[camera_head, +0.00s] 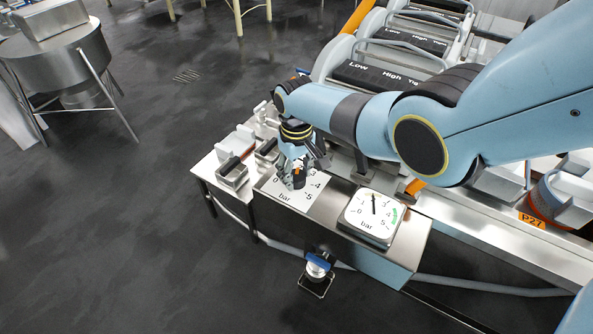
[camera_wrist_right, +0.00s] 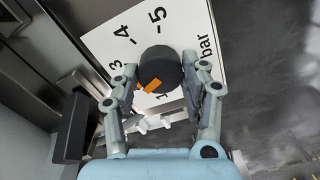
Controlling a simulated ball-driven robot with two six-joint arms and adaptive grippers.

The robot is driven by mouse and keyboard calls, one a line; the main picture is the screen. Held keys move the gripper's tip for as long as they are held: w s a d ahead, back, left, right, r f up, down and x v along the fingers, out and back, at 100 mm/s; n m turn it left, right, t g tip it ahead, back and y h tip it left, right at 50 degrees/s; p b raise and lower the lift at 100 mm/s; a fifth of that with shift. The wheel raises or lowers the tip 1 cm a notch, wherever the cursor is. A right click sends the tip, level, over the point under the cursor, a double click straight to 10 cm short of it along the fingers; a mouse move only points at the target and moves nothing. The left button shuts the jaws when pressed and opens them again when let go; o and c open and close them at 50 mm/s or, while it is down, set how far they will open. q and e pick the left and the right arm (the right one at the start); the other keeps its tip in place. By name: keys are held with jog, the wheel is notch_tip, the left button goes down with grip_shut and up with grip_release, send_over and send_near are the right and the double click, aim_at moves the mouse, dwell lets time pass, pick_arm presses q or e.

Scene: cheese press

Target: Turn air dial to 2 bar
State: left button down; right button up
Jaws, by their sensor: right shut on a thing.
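The air dial is a round black knob (camera_wrist_right: 160,70) with an orange pointer (camera_wrist_right: 150,86) on a white scale plate (camera_wrist_right: 185,22). In the right wrist view the pointer aims lower left, between the 3 and the 1; the scale mark there is hidden by a finger. My right gripper (camera_wrist_right: 160,82) is shut on the knob, a finger on each side. In the head view my right gripper (camera_head: 297,180) covers most of the knob, above the plate (camera_head: 312,203). My left gripper is not in view.
A square white pressure gauge (camera_head: 371,216) stands right of the dial; its needle points almost straight up, left of a green band. Metal moulds (camera_head: 233,174) sit left of the dial. A blue-handled fitting (camera_head: 319,262) hangs below.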

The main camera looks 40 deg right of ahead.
aim_at(296, 175)
dwell(0.4)
jog(key=o, duration=1.2)
notch_tip(296, 175, up, 12)
